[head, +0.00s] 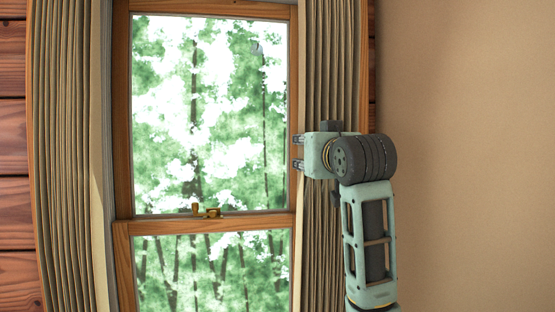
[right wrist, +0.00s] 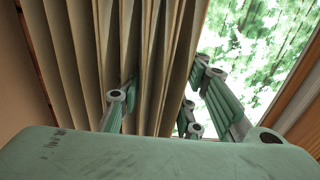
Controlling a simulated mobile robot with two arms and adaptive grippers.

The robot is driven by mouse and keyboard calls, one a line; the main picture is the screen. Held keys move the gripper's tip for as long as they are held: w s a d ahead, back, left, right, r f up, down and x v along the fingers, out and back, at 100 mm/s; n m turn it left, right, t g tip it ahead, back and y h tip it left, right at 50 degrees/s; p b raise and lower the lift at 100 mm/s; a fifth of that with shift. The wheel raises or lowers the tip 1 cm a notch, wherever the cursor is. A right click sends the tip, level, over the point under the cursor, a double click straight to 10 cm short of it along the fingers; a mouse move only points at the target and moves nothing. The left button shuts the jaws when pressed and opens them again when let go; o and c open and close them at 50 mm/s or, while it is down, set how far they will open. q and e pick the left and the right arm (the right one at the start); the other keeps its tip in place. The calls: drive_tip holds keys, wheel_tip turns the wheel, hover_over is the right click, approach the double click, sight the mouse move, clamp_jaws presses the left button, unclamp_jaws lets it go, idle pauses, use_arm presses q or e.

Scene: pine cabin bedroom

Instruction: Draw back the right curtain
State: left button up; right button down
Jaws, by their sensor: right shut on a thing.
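The right curtain (head: 332,60) is a striped, pleated brown cloth bunched at the right side of the window. My right gripper (head: 298,152) is at the curtain's left edge in the head view, at about mid-height of the window. In the right wrist view the curtain (right wrist: 150,50) runs between the fingers of my right gripper (right wrist: 155,105), which is shut on its inner edge folds. The window glass (head: 210,110) is clear between the two curtains. My left gripper is in neither view.
The left curtain (head: 62,150) hangs bunched at the left side of the window. A wooden sash frame (head: 205,225) with a brass latch (head: 212,213) crosses the window. A bare tan wall (head: 465,150) is to the right, and wooden planks (head: 15,140) are at the far left.

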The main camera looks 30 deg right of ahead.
drive_tip(key=shift+s+d+r, duration=0.1)
drive_tip(key=shift+s+d, duration=0.1)
drive_tip(key=shift+d, duration=0.5)
drive_tip(key=shift+s+d, duration=0.2)
drive_tip(key=shift+d, duration=0.5)
drive_tip(key=c, duration=1.3)
unclamp_jaws()
drive_tip(key=shift+c, duration=0.2)
drive_tip(key=shift+o, duration=0.7)
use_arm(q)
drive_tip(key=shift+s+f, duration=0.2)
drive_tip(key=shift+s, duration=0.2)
use_arm(e)
drive_tip(key=v, duration=1.2)
